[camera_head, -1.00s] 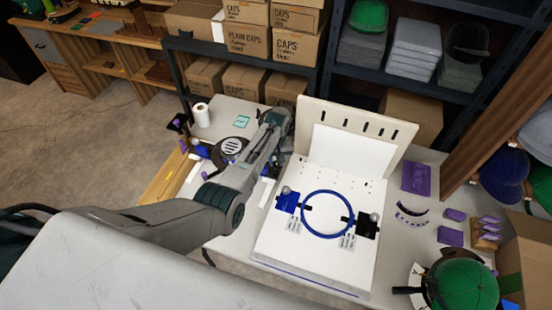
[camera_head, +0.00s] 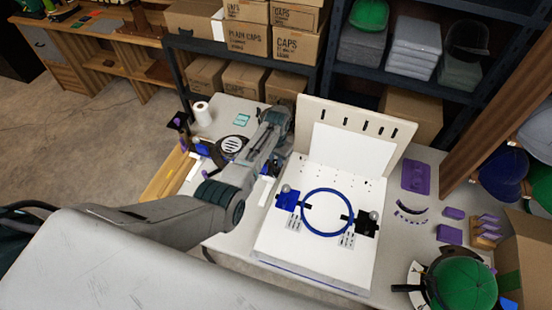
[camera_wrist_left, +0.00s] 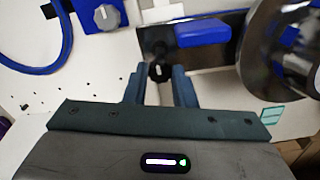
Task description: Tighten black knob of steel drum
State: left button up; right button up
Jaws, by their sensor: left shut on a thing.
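In the left wrist view the black knob (camera_wrist_left: 159,73) sits between the two fingertips of my left gripper (camera_wrist_left: 160,80), which is shut on it. A dark bracket with a blue block (camera_wrist_left: 203,32) is just beyond the knob. The shiny round steel drum (camera_wrist_left: 285,50) stands to the right, partly cut off by the frame. In the head view a round dark drum with a pale slatted face (camera_head: 232,147) is left of my forearm. My arm hides the knob and most of the gripper there. My right gripper is not in view.
A white board (camera_head: 315,252) with a blue ring (camera_head: 327,190) and clamps lies right of my left arm. Purple parts (camera_head: 416,178) and a green cap (camera_head: 463,285) are farther right. A paper roll (camera_head: 202,113) stands behind the drum. Boxes fill the shelves behind.

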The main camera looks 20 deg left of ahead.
aim_at(276, 161)
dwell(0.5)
pick_arm(q)
jog(key=o, duration=1)
jog(key=shift+r, duration=0.1)
jog(key=shift+r+b, duration=0.3)
jog(key=shift+r, duration=0.35)
notch_tip(276, 161, up, 9)
jog(key=shift+r+b, duration=0.15)
jog(key=shift+b, duration=0.85)
